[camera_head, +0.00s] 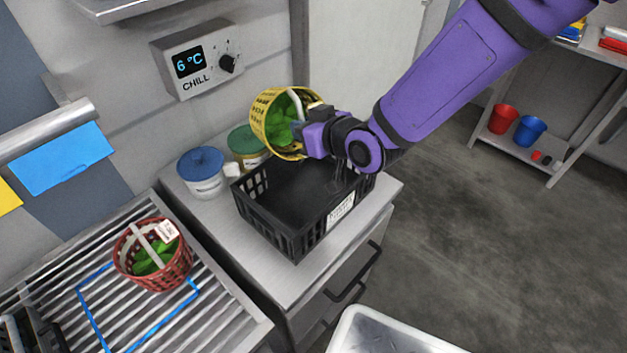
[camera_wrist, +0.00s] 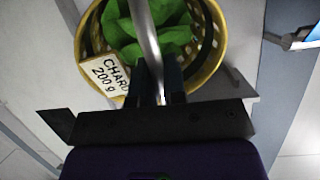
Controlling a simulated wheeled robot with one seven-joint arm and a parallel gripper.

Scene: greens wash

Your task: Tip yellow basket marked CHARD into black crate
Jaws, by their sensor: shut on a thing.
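The yellow basket (camera_head: 262,118) holds green leaves and is tilted on its side, its opening facing right, above the back of the black crate (camera_head: 290,226). In the wrist view the basket (camera_wrist: 214,62) shows its leaves and a tag (camera_wrist: 104,74) reading CHARD 200 g. My gripper (camera_head: 300,128) is shut on the basket's pale handle; the wrist view shows the fingers (camera_wrist: 160,88) at the handle. The crate stands on the metal counter and its visible floor looks empty. The leaves are still inside the basket.
A red basket (camera_head: 178,270) with greens and a white tag stands on the slatted drainer (camera_head: 222,312) at left. Tubs with blue (camera_head: 200,163) and green (camera_head: 243,140) lids stand left of the crate. A white bin (camera_head: 372,336) is at the bottom.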

